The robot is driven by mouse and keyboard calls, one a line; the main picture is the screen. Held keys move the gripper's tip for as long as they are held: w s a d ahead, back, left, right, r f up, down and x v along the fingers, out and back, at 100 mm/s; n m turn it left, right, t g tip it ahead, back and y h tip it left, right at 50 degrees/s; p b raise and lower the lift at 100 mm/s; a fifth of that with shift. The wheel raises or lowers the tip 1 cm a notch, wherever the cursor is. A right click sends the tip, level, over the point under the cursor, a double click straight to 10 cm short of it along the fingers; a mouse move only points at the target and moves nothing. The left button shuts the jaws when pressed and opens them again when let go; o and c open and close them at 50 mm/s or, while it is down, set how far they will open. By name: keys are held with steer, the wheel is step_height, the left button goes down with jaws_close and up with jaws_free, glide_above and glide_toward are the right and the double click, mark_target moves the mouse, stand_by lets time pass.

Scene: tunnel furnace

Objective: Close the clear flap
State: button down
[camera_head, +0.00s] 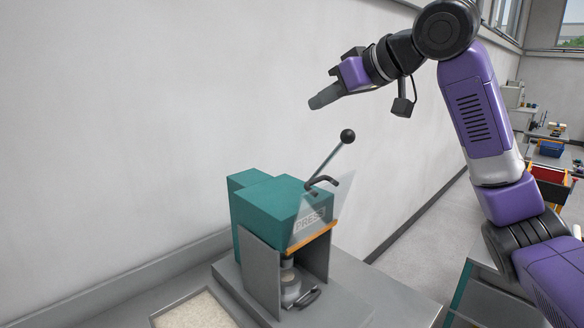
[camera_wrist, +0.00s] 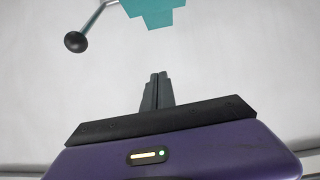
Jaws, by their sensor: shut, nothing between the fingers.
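The clear flap (camera_head: 338,200) is a see-through panel on the front of the teal press (camera_head: 268,198). My gripper (camera_head: 318,101) is shut and empty, in the air above and behind the press, well apart from the flap. In the wrist view my shut fingers (camera_wrist: 156,90) point toward the wall, with part of the teal press (camera_wrist: 152,10) at the top edge. The flap is not clearly visible there.
A lever with a black ball knob (camera_head: 347,136) rises from the press, between it and my gripper; the knob also shows in the wrist view (camera_wrist: 75,41). A tray of pale grains (camera_head: 195,312) lies at the front left. The white wall is close behind.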

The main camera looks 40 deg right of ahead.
step_height(320, 180, down, 5)
steer(key=s+g, duration=0.2)
steer(key=g, duration=0.1)
steer(key=p, duration=0.4)
glide_above(314, 206)
steer(key=w+d, duration=0.4)
steer(key=shift+m, duration=0.3)
steer(key=shift+s+f, duration=0.15)
steer(key=shift+f, duration=4.75)
steer(key=shift+f+b, duration=0.1)
steer(key=shift+b, duration=0.35)
